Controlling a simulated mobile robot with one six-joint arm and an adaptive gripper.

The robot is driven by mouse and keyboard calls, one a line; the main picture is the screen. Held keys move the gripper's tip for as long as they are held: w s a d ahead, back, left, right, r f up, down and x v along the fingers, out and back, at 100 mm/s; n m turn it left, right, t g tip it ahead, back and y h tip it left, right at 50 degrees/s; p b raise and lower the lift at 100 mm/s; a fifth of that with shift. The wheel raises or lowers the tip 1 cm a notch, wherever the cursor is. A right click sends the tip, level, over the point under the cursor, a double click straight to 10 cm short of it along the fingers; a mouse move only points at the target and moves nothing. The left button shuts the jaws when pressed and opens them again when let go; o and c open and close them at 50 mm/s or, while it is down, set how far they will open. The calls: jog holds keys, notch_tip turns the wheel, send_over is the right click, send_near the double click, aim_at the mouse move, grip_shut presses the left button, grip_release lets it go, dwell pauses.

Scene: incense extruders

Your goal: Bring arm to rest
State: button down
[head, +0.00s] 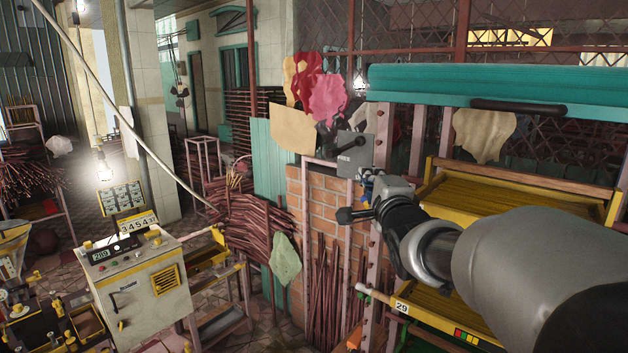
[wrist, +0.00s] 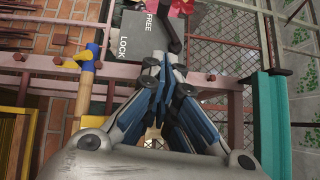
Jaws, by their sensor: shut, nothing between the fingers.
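My gripper (head: 367,182) is at the end of my arm, which reaches in from the lower right of the head view. It is in front of the brick pillar's right side, just below a grey lock box (head: 354,156). In the wrist view my gripper (wrist: 163,66) has its blue-padded fingers together, with nothing between them. Beyond the fingertips is the box's grey plate (wrist: 128,42), marked FREE and LOCK, with a dark lever (wrist: 170,22). The fingertips overlap the plate's lower edge in that view; I cannot tell whether they touch it.
A yellow slatted rack (head: 520,190) under a teal roll stands at right, behind my arm. Pink rails and posts (wrist: 60,62) are close around my gripper. A brick pillar (head: 325,200) stands left of it. A control cabinet (head: 140,285) is at lower left.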

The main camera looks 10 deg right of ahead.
jog(key=s+a+f+n+g+y+b, duration=0.1)
jog(key=s+a+f+n+g+b, duration=0.3)
jog(key=s+f, duration=0.8)
jog(key=s+a+f+n+g+b, duration=0.4)
jog(key=s+f+n+b, duration=0.5)
jog(key=f, duration=0.8)
jog(key=s+a+f+n+g+y+b, duration=0.1)
jog(key=s+a+f+n+g+b, duration=0.3)
jog(key=s+f, duration=1)
jog(key=s+n+g+b, duration=0.2)
jog(key=n+b, duration=0.1)
jog(key=shift+a+f+y+b, duration=0.25)
jog(key=shift+a+y+b, duration=0.05)
jog(key=shift+a, duration=0.1)
